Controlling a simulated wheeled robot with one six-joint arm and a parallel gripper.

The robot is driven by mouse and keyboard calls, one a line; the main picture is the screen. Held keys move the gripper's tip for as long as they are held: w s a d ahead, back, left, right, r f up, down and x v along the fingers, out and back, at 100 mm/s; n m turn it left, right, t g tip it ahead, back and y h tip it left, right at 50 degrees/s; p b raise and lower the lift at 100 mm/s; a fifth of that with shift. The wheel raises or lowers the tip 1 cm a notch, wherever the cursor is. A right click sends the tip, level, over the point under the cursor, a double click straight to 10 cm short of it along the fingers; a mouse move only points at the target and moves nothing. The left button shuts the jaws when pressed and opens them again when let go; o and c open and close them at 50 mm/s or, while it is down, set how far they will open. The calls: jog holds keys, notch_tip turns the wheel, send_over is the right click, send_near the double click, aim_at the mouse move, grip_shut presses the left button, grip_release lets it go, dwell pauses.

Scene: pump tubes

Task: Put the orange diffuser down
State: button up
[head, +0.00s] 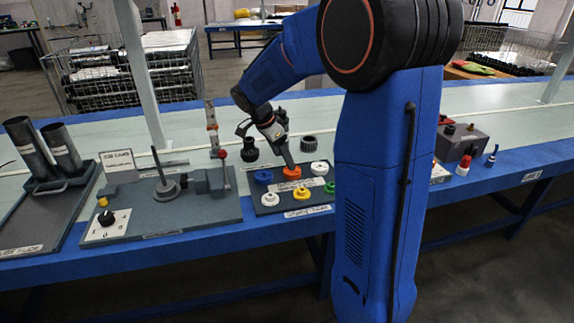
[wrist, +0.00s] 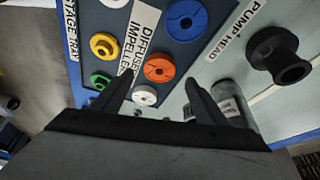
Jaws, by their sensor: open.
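The orange diffuser (head: 291,172) lies flat on the dark stage tray (head: 259,207), in its back row between a blue ring and a white ring. In the wrist view the orange diffuser (wrist: 159,66) shows whole, between and just beyond my fingertips. My gripper (head: 288,163) points down close above it in the head view; the exact gap is hard to tell. In the wrist view my gripper (wrist: 159,77) has its two fingers spread wide, one on each side, with nothing held between them.
The blue ring (head: 264,177), white ring (head: 319,168), yellow ring (head: 300,194) and green ring (head: 330,187) crowd the tray. A fixture with an upright rod (head: 158,165) stands left. Black parts (head: 251,148) stand behind. A grey cylinder (wrist: 233,103) is near my right finger.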

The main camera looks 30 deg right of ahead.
jog(key=s+a+r+n+t+y, duration=0.1)
jog(key=s+a+r+n, duration=0.35)
jog(key=s+r, duration=0.35)
jog(key=s+a+f+n+t+y, duration=0.1)
jog(key=s+a+f+n+t, duration=0.1)
jog(key=s+a+n, duration=0.2)
jog(key=s+a+f+n+t+y, duration=0.1)
jog(key=s+a+n, duration=0.3)
jog(key=s+n, duration=0.5)
jog(key=s+f+y, duration=0.1)
jog(key=s, duration=0.9)
jog(key=shift+s+f+n+t+y, duration=0.2)
jog(key=shift+s+n+t+y, duration=0.1)
jog(key=shift+n+t, duration=0.1)
